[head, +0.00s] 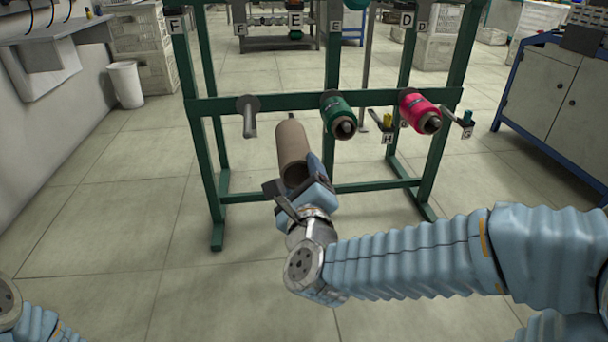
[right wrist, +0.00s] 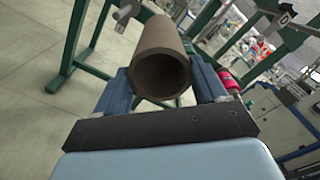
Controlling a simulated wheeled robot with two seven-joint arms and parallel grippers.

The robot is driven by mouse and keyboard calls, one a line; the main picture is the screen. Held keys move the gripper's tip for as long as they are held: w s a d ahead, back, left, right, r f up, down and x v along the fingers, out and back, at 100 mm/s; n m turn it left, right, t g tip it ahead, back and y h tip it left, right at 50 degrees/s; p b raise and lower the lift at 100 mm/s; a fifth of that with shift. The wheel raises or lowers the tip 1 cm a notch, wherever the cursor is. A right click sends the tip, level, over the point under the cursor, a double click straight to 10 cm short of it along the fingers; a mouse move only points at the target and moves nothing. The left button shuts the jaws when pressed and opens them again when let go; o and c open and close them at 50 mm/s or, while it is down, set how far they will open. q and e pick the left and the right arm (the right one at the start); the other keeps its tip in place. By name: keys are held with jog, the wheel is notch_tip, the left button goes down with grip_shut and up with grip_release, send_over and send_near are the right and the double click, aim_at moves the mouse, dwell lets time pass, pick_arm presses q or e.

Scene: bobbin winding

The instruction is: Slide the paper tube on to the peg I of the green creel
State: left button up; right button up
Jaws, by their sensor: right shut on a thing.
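The green creel (head: 285,102) stands ahead in the head view. Its left peg (head: 249,118) is bare and grey; I cannot read a letter I on it. My right gripper (head: 294,180) is shut on the brown paper tube (head: 291,145), near the tube's close end. The tube is held in front of the creel, right of the bare peg and apart from it. In the right wrist view the tube (right wrist: 160,40) points away between the fingers (right wrist: 162,92), its open near end facing me. The tube's far end is hard to make out. My left gripper is not in view.
A green bobbin (head: 337,115) and a pink bobbin (head: 420,112) sit on the creel's other pegs. A white bin (head: 126,85) stands at the left, a grey cabinet (head: 560,105) at the right. The floor in front of the creel is clear.

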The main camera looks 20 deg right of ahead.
jog(key=w+a+f, duration=0.2)
jog(key=a+f, duration=0.4)
jog(key=a, duration=0.4)
jog(key=shift+w+f, duration=0.15)
jog(key=shift+w, duration=0.05)
jog(key=x, duration=1.3)
dwell(0.3)
jog(key=shift+w+a, duration=0.1)
jog(key=shift+x, duration=2.95)
jog(key=shift+x, duration=2.95)
